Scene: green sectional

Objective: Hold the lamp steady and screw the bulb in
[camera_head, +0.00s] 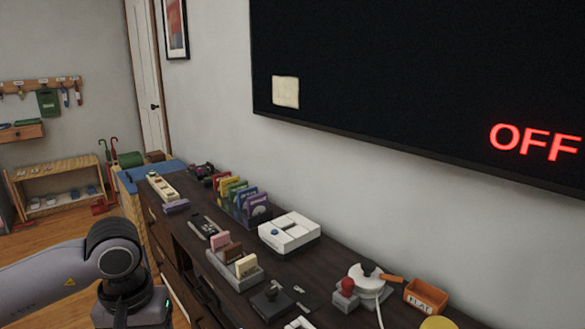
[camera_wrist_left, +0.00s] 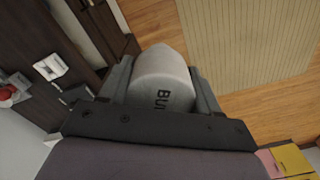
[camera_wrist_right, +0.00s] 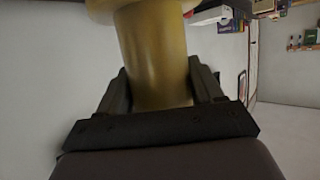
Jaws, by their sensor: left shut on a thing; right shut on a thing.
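In the left wrist view, my left gripper (camera_wrist_left: 163,85) is shut on a pale, rounded cylinder with dark letters starting "BU", which looks like the bulb (camera_wrist_left: 160,68). The rest of its lettering is hidden by the gripper. In the right wrist view, my right gripper (camera_wrist_right: 160,85) is shut around a yellow upright column that widens at the top, which looks like the lamp (camera_wrist_right: 152,45). A yellow rounded part, perhaps of the lamp, shows at the bottom edge of the head view (camera_head: 437,322). The socket is not clearly visible, and bulb and lamp appear apart.
A long dark sideboard (camera_head: 310,270) runs below a wall screen reading OFF (camera_head: 420,80). It carries a white box (camera_head: 289,233), coloured cards (camera_head: 240,200), an orange bin (camera_head: 426,297) and a red-knobbed item (camera_head: 347,286). Wooden floor and a striped rug (camera_wrist_left: 245,40) lie beyond the bulb.

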